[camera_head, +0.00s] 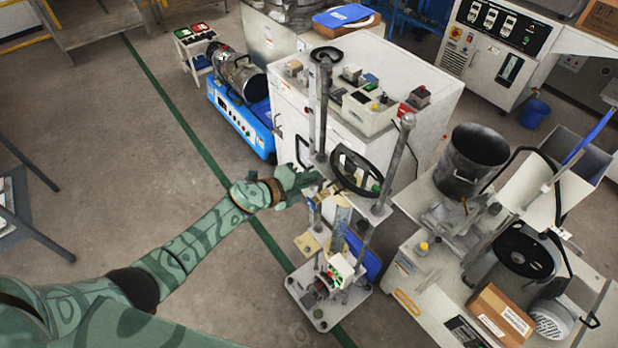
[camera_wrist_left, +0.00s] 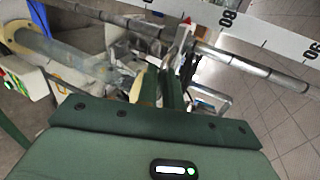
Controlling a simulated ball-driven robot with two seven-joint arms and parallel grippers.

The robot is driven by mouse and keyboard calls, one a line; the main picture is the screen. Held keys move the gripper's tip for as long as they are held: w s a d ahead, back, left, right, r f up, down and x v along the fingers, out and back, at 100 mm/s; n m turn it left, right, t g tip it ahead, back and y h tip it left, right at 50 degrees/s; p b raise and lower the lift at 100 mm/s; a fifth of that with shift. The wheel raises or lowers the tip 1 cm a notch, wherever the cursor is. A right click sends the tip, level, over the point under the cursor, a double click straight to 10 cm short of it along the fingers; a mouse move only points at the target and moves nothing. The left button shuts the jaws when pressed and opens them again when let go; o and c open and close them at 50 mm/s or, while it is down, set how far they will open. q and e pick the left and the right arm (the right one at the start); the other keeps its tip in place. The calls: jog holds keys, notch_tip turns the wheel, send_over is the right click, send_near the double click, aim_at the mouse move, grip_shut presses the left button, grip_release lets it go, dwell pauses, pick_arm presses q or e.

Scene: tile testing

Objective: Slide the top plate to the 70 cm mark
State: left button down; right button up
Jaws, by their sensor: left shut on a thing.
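The top plate (camera_head: 374,209) is a pale crosspiece with a black handwheel (camera_head: 356,172) on it, set across the two upright columns of a test stand. My left gripper (camera_head: 306,181) reaches in from the left and is at the plate's left side, beside the left column. In the left wrist view its fingers (camera_wrist_left: 166,88) are closed; the gripped part is mostly hidden. A white scale (camera_wrist_left: 262,33) with marks 80 and 90 runs along a metal column (camera_wrist_left: 255,68). A red pointer (camera_wrist_left: 188,21) sits left of the 80 mark. My right gripper is not in view.
The stand's base plate (camera_head: 321,314) is on the floor. A white cabinet (camera_head: 415,90) stands close behind the stand. A bench with a dark metal pot (camera_head: 468,160) is to the right. A blue machine (camera_head: 240,118) stands behind left. Floor left of the stand is clear.

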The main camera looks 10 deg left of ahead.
pick_arm(q)
notch_tip(320, 180, down, 6)
jog(key=b, duration=0.5)
jog(key=c, duration=1.6)
grip_release()
jog(key=shift+a+r, duration=0.1)
jog(key=shift+r, duration=0.05)
jog(key=shift+o, duration=0.2)
jog(key=p+v, duration=0.4)
jog(key=v, duration=0.3)
